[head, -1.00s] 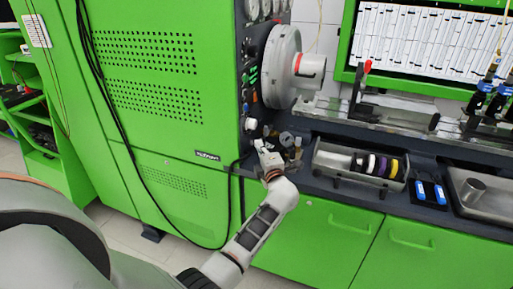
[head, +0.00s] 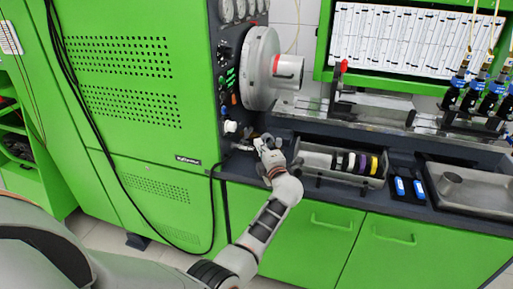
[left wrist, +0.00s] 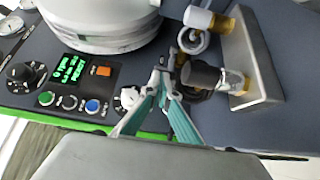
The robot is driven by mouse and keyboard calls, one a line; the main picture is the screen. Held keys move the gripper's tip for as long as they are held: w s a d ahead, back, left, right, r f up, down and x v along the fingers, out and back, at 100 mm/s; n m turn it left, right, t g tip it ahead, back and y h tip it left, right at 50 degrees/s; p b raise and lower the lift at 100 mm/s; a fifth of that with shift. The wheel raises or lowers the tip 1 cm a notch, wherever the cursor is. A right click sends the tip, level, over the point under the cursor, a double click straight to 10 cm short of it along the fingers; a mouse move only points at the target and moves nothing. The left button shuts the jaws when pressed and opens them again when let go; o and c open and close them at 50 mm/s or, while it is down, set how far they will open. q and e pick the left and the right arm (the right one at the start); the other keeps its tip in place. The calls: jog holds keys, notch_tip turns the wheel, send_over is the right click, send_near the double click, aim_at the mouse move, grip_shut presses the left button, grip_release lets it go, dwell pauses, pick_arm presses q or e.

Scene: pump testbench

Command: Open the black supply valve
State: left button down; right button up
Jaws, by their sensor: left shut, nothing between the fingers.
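A black cylindrical valve knob (left wrist: 200,75) with a brass fitting sits on a grey block (left wrist: 247,58) in the left wrist view. It appears to be the black supply valve. My left gripper (left wrist: 163,72) has its teal fingers shut and empty, with the tips just left of the black knob. I cannot tell whether they touch it. In the head view my left gripper (head: 263,142) is by the bench's back left corner, beside the green cabinet, and hides the valve area. My right gripper is not in view.
A white-knobbed brass fitting (left wrist: 198,17) is beside the black knob. A panel with buttons (left wrist: 68,100) and a large round housing (head: 262,68) are to the left and above. A tray of coloured rings (head: 320,160) lies to the right on the bench.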

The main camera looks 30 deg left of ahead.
pick_arm(q)
jog(key=shift+w+d, duration=0.1)
jog(key=shift+w, duration=0.2)
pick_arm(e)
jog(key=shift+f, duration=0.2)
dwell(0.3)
